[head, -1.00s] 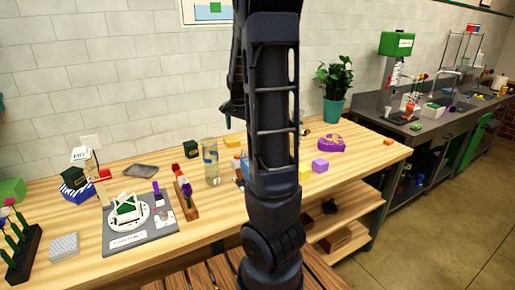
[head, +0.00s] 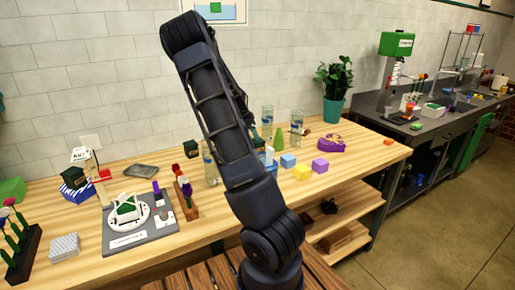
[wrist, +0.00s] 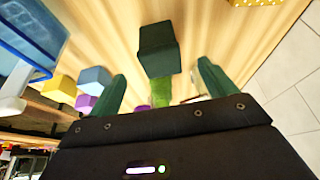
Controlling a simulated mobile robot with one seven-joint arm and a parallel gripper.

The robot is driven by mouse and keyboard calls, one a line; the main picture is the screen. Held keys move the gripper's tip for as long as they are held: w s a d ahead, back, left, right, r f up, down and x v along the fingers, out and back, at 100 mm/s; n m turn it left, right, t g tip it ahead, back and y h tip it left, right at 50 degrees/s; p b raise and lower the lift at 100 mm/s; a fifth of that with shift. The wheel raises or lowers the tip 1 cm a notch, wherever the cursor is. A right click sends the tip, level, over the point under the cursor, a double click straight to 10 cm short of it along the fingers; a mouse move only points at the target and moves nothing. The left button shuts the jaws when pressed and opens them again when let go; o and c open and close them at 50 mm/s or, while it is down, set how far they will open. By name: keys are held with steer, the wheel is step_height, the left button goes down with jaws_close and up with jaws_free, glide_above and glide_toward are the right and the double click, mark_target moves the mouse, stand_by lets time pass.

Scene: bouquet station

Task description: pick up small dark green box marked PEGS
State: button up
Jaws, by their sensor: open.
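In the wrist view a small dark green box (wrist: 158,48) stands upright ahead of my gripper (wrist: 167,85). No PEGS marking is legible on it. My gripper's two green fingers are spread wide, with nothing between their tips. The box lies beyond them, roughly in line with the gap and apart from both.
Blue (wrist: 95,78), yellow (wrist: 60,88) and purple (wrist: 85,102) blocks lie left in the wrist view, near a blue-and-clear vessel (wrist: 25,40). A brighter green thing (wrist: 162,92) shows below the box. The tiled wall (head: 100,90) backs the wooden table (head: 355,170).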

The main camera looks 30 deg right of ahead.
mark_target(259, 145)
steer(key=x, duration=0.5)
steer(key=shift+d+f, duration=0.1)
steer(key=shift+f, duration=0.1)
steer(key=shift+d+x, duration=0.25)
steer(key=shift+x, duration=2.3)
steer(key=shift+r, duration=0.15)
steer(key=c, duration=1.1)
